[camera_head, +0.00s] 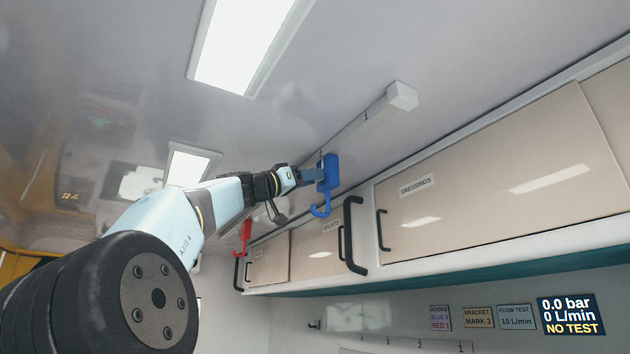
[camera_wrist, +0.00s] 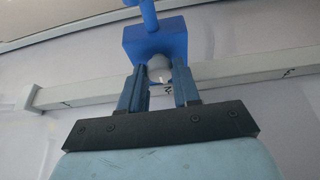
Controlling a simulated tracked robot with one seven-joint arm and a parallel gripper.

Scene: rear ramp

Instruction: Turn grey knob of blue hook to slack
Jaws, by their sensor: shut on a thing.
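The blue hook (camera_head: 330,172) hangs from the white ceiling rail (camera_head: 360,127), its curved end pointing down. In the wrist view the blue hook's block (camera_wrist: 155,38) fills the upper middle, and the round grey knob (camera_wrist: 158,68) sits on its near face. My gripper (camera_wrist: 158,74) has one finger on each side of the grey knob and is shut on it. In the head view my gripper (camera_head: 311,176) meets the left side of the blue block, and the knob is hidden there. I cannot tell which way the knob is turned.
A red hook (camera_head: 247,230) hangs farther back. Cupboards (camera_head: 480,180) with black handles (camera_head: 354,235) line the right side, close to the blue hook. A wall display (camera_head: 571,315) reads 0.0 bar, 0 L/min, NO TEST. A ceiling light (camera_head: 240,45) is above.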

